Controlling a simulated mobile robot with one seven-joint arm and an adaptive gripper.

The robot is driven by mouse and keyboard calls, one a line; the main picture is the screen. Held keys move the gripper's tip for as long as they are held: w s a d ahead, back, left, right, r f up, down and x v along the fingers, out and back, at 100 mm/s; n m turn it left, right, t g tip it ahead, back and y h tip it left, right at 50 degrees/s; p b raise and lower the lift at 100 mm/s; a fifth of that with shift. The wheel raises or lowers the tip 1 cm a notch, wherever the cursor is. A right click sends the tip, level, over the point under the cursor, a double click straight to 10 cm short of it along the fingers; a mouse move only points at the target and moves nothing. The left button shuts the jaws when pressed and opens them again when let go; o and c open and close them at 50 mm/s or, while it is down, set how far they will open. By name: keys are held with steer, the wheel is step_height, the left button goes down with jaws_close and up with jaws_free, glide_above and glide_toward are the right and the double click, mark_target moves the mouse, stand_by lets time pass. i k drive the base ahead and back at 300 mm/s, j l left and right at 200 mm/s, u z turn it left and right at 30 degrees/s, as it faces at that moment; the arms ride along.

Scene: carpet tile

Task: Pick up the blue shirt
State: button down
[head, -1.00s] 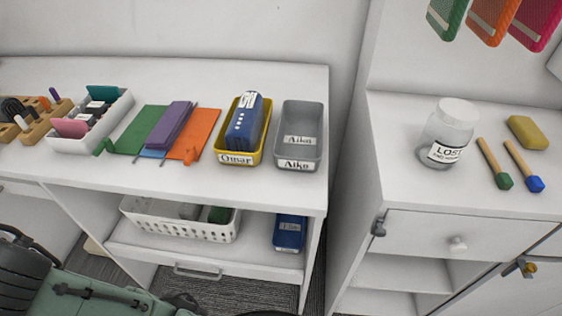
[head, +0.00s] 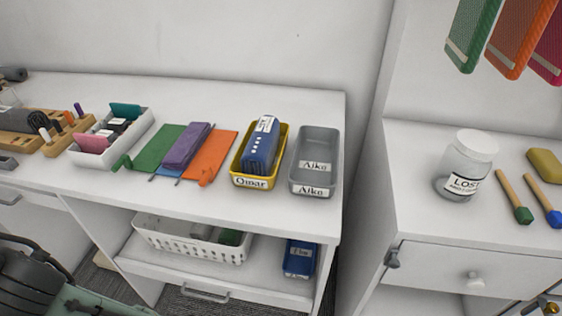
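No thing in the head view is plainly a shirt. A blue bundle (head: 262,148) with white dots and a white patterned end lies in the yellow tray (head: 254,183) labelled Omar on the white counter. I cannot tell whether it is folded cloth. Flat green (head: 150,146), purple (head: 187,146) and orange (head: 212,153) pieces lie left of the tray, with a blue piece (head: 173,170) mostly hidden under the purple one. My gripper is not in view.
A grey tray (head: 328,150) labelled Aiko stands right of the yellow tray. A white organiser (head: 142,125) is at left. A white basket (head: 172,241) and a blue bin (head: 299,258) sit on the shelf below. A LOST jar (head: 464,165) stands on the right cabinet.

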mark_target(258, 157)
steer(key=l+u, duration=0.35)
steer(key=l, duration=0.3)
steer(key=l+u, duration=0.35)
steer(key=l, duration=0.35)
